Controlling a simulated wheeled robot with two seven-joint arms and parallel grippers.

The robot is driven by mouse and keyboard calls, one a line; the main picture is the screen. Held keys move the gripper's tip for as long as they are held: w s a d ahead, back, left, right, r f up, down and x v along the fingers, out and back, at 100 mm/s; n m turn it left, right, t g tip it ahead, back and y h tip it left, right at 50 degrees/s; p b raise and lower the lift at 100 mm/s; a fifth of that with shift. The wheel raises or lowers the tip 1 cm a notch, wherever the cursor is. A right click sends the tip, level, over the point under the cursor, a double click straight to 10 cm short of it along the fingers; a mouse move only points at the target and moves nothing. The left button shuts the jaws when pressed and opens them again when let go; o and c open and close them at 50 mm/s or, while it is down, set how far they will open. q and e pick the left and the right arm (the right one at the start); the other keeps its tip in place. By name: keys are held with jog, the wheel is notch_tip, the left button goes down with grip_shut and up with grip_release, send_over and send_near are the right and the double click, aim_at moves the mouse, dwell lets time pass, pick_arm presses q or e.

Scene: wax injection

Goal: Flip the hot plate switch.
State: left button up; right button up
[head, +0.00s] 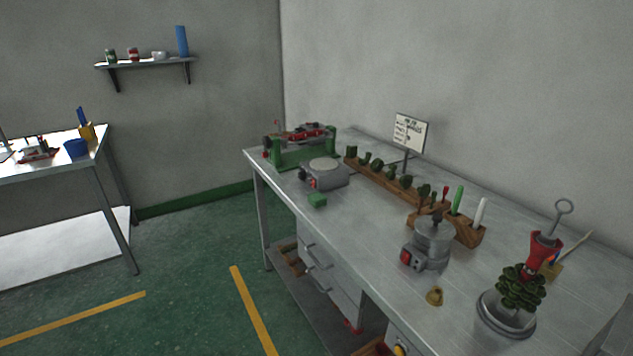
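The hot plate (325,174) is a grey box with a pale round top. It sits on the far part of the metal workbench (385,215), near its left edge. A small red switch (313,183) shows on its front face; it is too small to tell its position. Neither of my grippers is in view.
A green block (317,200) lies in front of the hot plate, and a green-framed machine (303,147) stands behind it. A grey pot unit (430,245) with a red switch, a wooden rack (385,183) and a plant-like wax tree (521,288) stand nearer.

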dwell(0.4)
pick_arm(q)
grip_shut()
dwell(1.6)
